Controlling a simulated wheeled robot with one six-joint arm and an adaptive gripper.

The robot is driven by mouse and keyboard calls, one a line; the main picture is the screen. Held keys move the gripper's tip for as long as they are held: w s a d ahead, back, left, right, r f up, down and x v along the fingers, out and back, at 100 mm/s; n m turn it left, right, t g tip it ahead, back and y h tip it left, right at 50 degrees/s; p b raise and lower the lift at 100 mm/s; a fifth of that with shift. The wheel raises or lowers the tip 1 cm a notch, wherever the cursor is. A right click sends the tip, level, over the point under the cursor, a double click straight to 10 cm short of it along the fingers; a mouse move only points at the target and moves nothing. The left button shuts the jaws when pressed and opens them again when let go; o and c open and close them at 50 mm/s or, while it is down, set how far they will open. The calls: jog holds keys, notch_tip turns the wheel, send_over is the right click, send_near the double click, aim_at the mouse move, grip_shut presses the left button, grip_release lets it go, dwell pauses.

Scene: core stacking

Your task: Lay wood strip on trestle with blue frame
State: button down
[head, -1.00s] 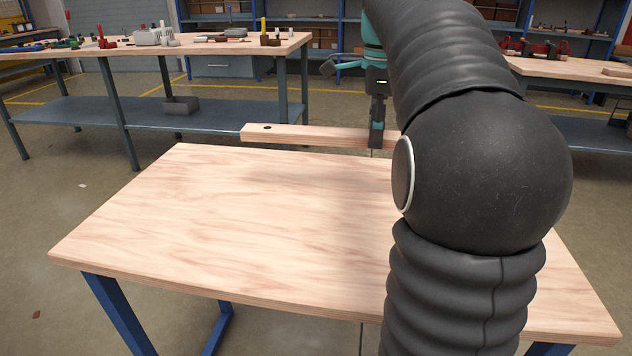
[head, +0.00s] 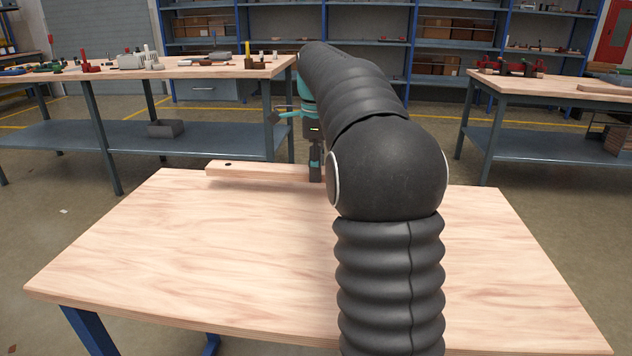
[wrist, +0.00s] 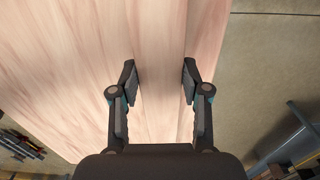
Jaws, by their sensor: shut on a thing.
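The wood strip (head: 255,171) is a pale bar with a dark hole near its left end. It lies level across the far edge area of the trestle with the blue frame (head: 190,260), a pale wood top on blue legs. My gripper (head: 316,172) is shut on the strip from above, in the head view. In the wrist view the fingers (wrist: 160,85) stand on both sides of the strip (wrist: 160,55), above the trestle top (wrist: 80,60). The strip's right part is hidden behind my arm in the head view. I cannot tell whether it touches the top.
A workbench (head: 140,68) with tools and small parts stands behind at the left. Another bench (head: 540,85) stands at the right. Shelves with boxes line the back wall. The trestle top is otherwise clear.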

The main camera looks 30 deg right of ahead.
jog(key=shift+f, duration=1.8)
jog(key=shift+f+b, duration=0.15)
jog(key=shift+b, duration=0.15)
jog(key=c, duration=0.6)
grip_release()
jog(key=shift+o, duration=0.2)
notch_tip(320, 180, up, 12)
jog(key=shift+r+p, duration=0.1)
jog(key=shift+p, duration=1.05)
